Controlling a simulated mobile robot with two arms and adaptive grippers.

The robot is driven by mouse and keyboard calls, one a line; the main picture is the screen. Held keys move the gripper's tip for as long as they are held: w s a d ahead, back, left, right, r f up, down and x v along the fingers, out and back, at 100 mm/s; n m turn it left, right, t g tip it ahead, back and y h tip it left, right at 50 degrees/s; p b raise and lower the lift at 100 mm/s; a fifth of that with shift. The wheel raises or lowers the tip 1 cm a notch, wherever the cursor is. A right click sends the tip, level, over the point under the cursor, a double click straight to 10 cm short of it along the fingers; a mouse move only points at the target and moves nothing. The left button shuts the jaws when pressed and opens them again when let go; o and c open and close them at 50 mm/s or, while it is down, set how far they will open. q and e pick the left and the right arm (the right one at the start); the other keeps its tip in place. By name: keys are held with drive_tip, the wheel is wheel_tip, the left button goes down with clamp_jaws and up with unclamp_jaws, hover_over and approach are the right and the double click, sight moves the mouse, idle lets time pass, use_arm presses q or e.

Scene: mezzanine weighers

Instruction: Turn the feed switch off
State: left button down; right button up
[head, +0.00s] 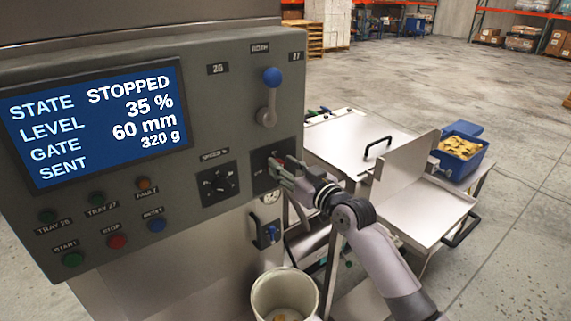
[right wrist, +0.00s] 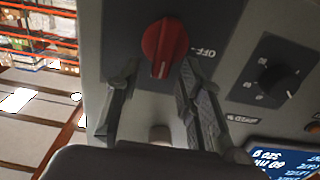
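The feed switch is a red rotary knob (right wrist: 165,48) on a dark plate in the right wrist view. Its grip bar stands about upright in that view, and an OFF label is printed to its right. In the head view the switch's dark plate (head: 262,182) sits at the panel's lower right, and my gripper hides most of the knob. My right gripper (right wrist: 158,70) is open, with one finger on each side of the knob's lower end. Gaps show between fingers and knob; I see no clear contact. The right gripper (head: 283,168) also shows in the head view. My left gripper is in neither view.
The grey panel holds a screen (head: 95,122) reading STOPPED, a speed dial (head: 219,185) left of the switch, a blue-knobbed lever (head: 270,95) above it and several push buttons. A white-topped machine (head: 350,140) and a blue bin (head: 462,147) stand to the right.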

drive_tip(key=shift+c, duration=0.2)
clamp_jaws()
idle(0.3)
